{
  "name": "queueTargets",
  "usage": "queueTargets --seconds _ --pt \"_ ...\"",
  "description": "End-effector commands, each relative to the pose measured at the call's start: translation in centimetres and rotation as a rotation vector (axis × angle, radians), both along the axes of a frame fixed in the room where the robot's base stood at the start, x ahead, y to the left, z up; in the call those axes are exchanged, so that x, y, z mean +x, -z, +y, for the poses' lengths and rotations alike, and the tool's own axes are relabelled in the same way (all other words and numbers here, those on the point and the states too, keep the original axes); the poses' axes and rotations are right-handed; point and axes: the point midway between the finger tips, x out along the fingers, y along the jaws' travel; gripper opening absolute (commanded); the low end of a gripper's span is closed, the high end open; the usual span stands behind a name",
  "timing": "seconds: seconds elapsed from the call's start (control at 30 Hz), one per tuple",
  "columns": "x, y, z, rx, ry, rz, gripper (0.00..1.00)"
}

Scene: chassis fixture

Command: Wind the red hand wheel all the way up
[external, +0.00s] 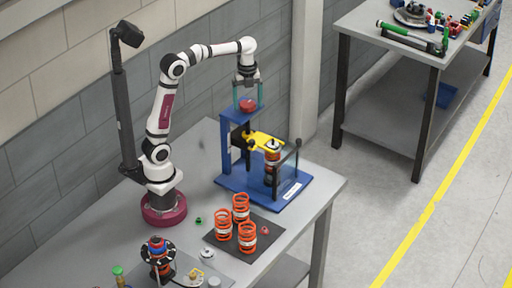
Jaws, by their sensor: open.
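The red hand wheel (247,105) sits on top of the blue fixture (227,150), which stands on the grey table. My gripper (247,101) points straight down over the wheel. Its two teal fingers are apart, one on each side of the wheel. I cannot tell whether the fingers touch the rim. Below the wheel, a yellow clamp piece (264,139) reaches over a spring unit (272,160) on the blue base.
Several orange coil springs (240,207) stand on a dark mat (270,228) in front of the fixture. A small green part (198,221) lies left of them. An assembled part (158,258) stands at the table's front left. A second table (385,40) stands apart at right.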

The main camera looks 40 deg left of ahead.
Motion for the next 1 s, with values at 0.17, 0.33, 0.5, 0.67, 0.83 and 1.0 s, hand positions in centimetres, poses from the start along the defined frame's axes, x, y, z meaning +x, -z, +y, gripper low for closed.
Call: queueTargets --seconds 0.17,0.33,0.5,0.67,0.83,1.0 --pt "0.00 0.00 0.00 0.000 0.382 0.000 0.93" --pt "0.00 0.00 0.00 0.000 0.738 0.000 0.93" --pt "0.00 0.00 0.00 0.000 0.904 0.000 0.93" --pt "0.00 0.00 0.00 0.000 1.205 0.000 0.93" --pt "0.00 0.00 0.00 0.000 1.430 0.000 0.93" --pt "0.00 0.00 0.00 0.000 1.482 0.000 0.93"
